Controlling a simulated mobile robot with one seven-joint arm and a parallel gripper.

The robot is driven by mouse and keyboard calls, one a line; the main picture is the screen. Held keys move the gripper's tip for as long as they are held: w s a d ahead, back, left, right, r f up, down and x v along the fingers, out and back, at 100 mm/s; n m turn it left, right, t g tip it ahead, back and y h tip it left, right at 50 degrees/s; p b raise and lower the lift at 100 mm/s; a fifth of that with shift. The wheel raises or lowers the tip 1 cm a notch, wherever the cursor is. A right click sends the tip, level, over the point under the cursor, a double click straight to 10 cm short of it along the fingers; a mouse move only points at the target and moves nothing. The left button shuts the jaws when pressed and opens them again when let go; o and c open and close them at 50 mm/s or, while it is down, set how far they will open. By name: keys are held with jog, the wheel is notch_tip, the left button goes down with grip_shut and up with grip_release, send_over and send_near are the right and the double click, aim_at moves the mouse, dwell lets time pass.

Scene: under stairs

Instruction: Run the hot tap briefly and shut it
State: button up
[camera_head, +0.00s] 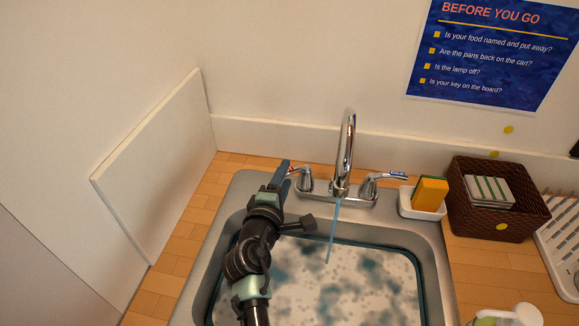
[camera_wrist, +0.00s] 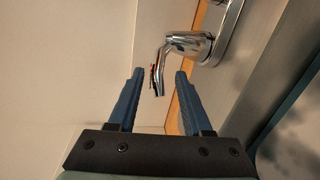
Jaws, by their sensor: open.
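The chrome tap stands at the back of the sink, its tall spout (camera_head: 348,140) over the basin. A thin blue stream of water (camera_head: 334,235) falls from the spout. The hot lever (camera_head: 304,178), with a red mark, is on the left; in the wrist view the lever (camera_wrist: 176,42) points down toward my fingers. The cold lever (camera_head: 378,180), with a blue label, is on the right. My gripper (camera_head: 284,168) is open at the hot lever. In the wrist view the lever's end shows between my blue fingertips (camera_wrist: 160,74); I cannot tell whether they touch it.
The sink (camera_head: 435,250) holds cloudy, foamy water. To the right are a white dish (camera_head: 408,206) with a yellow-orange sponge (camera_head: 430,193), a brown basket (camera_head: 465,215) and a white rack (camera_head: 560,250). A pale upright panel (camera_head: 155,165) stands close on the left.

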jog(key=shift+b+x, duration=0.35)
jog(key=shift+x, duration=1.95)
grip_shut()
